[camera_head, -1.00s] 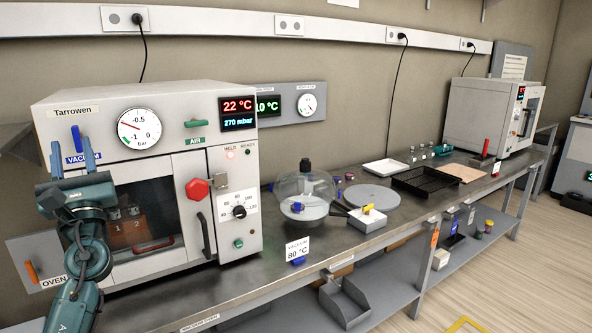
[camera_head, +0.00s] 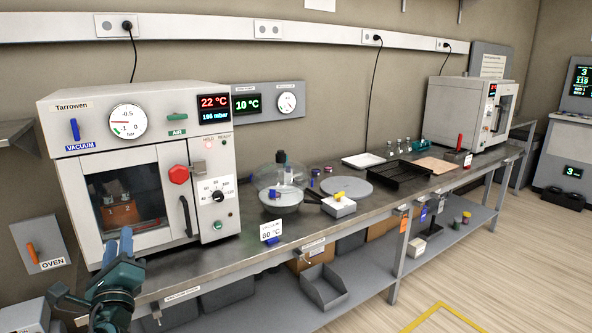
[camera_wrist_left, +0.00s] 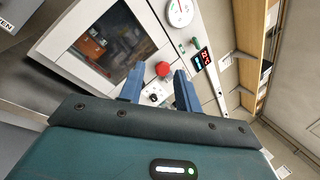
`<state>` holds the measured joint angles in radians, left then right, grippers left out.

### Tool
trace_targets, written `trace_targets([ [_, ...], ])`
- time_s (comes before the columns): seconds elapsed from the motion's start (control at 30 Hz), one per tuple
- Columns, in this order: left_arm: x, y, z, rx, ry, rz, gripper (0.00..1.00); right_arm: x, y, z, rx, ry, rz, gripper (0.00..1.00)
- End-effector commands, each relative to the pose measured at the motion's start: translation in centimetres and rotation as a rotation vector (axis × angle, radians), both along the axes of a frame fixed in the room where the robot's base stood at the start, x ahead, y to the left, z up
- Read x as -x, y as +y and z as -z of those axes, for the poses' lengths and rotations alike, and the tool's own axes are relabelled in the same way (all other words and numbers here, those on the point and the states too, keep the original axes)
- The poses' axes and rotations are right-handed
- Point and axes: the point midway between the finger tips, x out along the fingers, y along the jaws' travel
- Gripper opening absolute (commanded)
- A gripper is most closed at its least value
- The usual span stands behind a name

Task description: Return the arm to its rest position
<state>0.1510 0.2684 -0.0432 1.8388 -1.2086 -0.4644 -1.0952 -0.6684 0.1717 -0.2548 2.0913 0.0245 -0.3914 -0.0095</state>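My left gripper (camera_head: 126,245) is low in front of the vacuum oven (camera_head: 150,170), at the lower left of the head view. It is clear of the blue vacuum lever (camera_head: 74,129), which stands upright. In the left wrist view the two blue fingers (camera_wrist_left: 159,88) are apart with nothing between them. Beyond them are the oven's red knob (camera_wrist_left: 164,69) and door window (camera_wrist_left: 105,40). My right gripper is not in view.
The oven's display (camera_head: 213,110) reads 22 °C and 196 mbar. A bench (camera_head: 235,270) runs right, holding a glass dome vessel (camera_head: 280,190), a round grey plate (camera_head: 347,187) and a black tray (camera_head: 400,174). Open floor (camera_head: 500,260) lies at right.

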Motion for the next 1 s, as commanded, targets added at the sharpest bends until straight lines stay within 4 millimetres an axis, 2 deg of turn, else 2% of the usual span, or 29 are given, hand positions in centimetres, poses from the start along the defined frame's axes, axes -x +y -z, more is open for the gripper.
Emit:
trace_targets([
  [0.03,1.0,-1.4,3.6,0.156,0.043,0.079,0.34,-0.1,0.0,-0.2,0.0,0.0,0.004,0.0],
  [0.17,4.4,-5.3,11.9,0.636,0.142,0.233,0.34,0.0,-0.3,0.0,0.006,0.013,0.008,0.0],
  [0.2,5.9,-6.6,14.3,0.796,0.172,0.261,0.34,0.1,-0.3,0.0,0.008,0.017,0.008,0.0],
  [0.27,8.3,-8.6,17.7,1.039,0.216,0.286,0.34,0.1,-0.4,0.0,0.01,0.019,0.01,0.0],
  [0.3,10.2,-10.0,19.6,1.205,0.243,0.289,0.34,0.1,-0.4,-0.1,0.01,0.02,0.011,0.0],
  [0.43,16.6,-14.4,24.8,1.728,0.309,0.225,0.34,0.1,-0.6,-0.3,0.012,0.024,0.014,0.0],
  [0.5,19.8,-16.4,26.4,1.972,0.323,0.156,0.34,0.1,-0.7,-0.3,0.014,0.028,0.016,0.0],
  [0.6,23.4,-18.6,27.8,2.238,0.325,0.05,0.34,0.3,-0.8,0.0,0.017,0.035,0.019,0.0],
  [0.7,25.5,-20.0,28.4,2.398,0.315,-0.03,0.34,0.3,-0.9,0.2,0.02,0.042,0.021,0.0],
  [0.8,26.3,-20.5,28.6,2.465,0.309,-0.066,0.34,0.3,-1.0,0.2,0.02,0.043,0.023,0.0],
  [1.0,26.4,-20.5,28.7,2.472,0.308,-0.07,0.34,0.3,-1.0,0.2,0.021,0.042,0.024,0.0],
])
